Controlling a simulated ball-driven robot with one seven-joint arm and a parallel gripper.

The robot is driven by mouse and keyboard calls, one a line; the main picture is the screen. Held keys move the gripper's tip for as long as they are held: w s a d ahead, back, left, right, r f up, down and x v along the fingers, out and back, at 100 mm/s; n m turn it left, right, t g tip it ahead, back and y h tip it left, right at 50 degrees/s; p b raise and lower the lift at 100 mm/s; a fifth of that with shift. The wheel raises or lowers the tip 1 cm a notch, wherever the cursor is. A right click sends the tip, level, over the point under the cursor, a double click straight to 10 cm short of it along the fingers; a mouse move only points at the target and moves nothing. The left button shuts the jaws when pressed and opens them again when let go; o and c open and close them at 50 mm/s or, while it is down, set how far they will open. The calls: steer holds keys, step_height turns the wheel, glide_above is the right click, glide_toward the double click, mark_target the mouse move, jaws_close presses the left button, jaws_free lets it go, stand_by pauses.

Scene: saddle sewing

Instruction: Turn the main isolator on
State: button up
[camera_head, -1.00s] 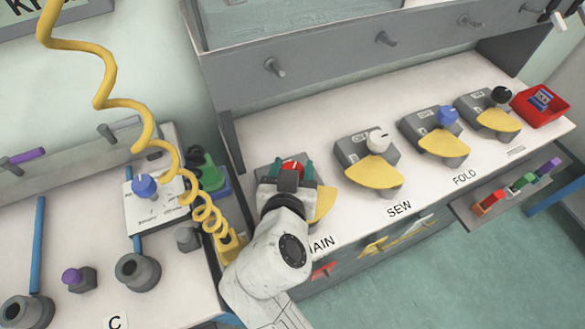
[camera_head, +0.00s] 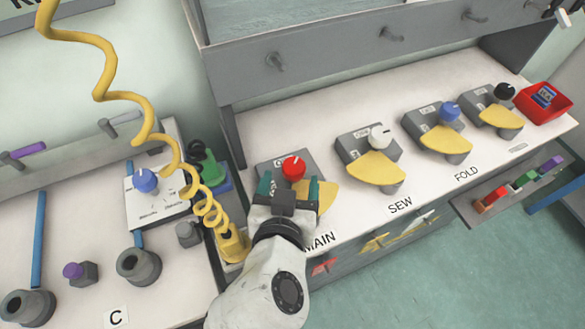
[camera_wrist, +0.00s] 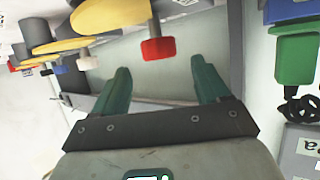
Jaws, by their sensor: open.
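The main isolator is a dark grey box (camera_head: 270,168) behind the MAIN label (camera_head: 320,241), with a red knob (camera_head: 294,167) and a yellow plate (camera_head: 327,198). The knob carries a white mark near its top. My gripper (camera_head: 289,178) is open, its two teal fingers apart on the near side of the knob. In the wrist view the red knob (camera_wrist: 157,48) lies beyond the gap between the open fingertips (camera_wrist: 160,66), apart from both. Nothing is held. The wrist and palm hide the front of the box.
Similar switches with a white knob (camera_head: 380,135), a blue knob (camera_head: 449,111) and a black knob (camera_head: 503,91) stand to the right. A coiled yellow cable (camera_head: 207,205) and a green item (camera_head: 210,172) are close on the left. A red tray (camera_head: 560,104) is far right.

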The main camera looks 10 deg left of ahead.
steer(key=shift+v, duration=2.35)
steer(key=shift+d+f, duration=0.1)
steer(key=n+g+y+p, duration=0.1)
steer(key=n+g+y, duration=0.1)
steer(key=n+y, duration=0.45)
glide_toward(297, 172)
steer(key=shift+m, duration=0.25)
steer(key=x, duration=1)
steer(key=shift+c, duration=0.4)
jaws_close()
